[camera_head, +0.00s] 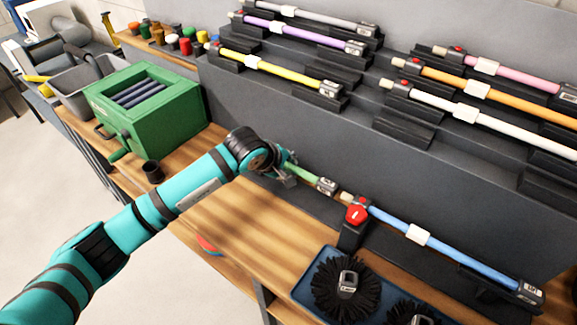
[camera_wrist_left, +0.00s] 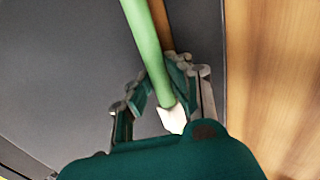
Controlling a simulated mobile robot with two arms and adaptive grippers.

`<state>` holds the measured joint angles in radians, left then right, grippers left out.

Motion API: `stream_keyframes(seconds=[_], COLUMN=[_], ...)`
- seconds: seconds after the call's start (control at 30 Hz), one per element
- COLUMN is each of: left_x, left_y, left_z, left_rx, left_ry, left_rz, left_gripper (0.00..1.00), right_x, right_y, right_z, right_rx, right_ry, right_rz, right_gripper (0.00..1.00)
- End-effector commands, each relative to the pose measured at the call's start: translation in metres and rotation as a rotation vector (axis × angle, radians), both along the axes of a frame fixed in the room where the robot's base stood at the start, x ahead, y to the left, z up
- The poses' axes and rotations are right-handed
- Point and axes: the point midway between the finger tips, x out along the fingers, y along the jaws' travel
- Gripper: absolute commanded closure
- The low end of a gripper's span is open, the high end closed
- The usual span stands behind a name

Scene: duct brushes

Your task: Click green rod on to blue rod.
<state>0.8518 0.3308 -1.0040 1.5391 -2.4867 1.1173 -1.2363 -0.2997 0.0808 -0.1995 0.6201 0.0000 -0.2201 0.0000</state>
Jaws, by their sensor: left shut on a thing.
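The green rod (camera_head: 304,173) is held by my left gripper (camera_head: 284,177), and its grey end fitting (camera_head: 326,186) points right. The wrist view shows the green rod (camera_wrist_left: 148,50) running between the fingers of my left gripper (camera_wrist_left: 160,92), with a white sleeve (camera_wrist_left: 173,118) close to the palm. The blue rod (camera_head: 450,250) lies to the right, roughly in line with the green one. Its near end sits in a black holder with a red clamp (camera_head: 357,213). The fitting is close to the blue rod's tip (camera_head: 346,197); a small gap seems to separate them.
A blue tray (camera_head: 299,290) with black round brushes (camera_head: 340,303) is at the bench front. A green crank box (camera_head: 150,110) stands at the left. Stepped racks behind hold several coloured rods, including a yellow one (camera_head: 285,74). Bare wooden bench (camera_head: 235,225) lies below my arm.

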Motion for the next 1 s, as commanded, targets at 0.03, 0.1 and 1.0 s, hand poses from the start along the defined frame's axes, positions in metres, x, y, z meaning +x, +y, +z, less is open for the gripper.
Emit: stream_keyframes(seconds=[0.03,0.1,1.0], left_x=[0.0,0.0,-0.007], left_y=[0.0,0.0,-0.011], left_z=[0.0,0.0,-0.001], left_rx=[0.001,0.001,0.001], left_ry=[-0.001,-0.001,0.0], left_rz=[0.0,0.0,-0.001], left_gripper=[1.0,1.0,1.0], right_x=[0.0,0.0,-0.001], right_y=[0.0,0.0,0.002], right_z=[-0.002,-0.002,-0.005], right_rx=[0.0,0.0,0.002], right_ry=[0.0,0.0,0.0], right_rz=[0.0,0.0,0.0], right_gripper=[0.4,0.4,0.4])
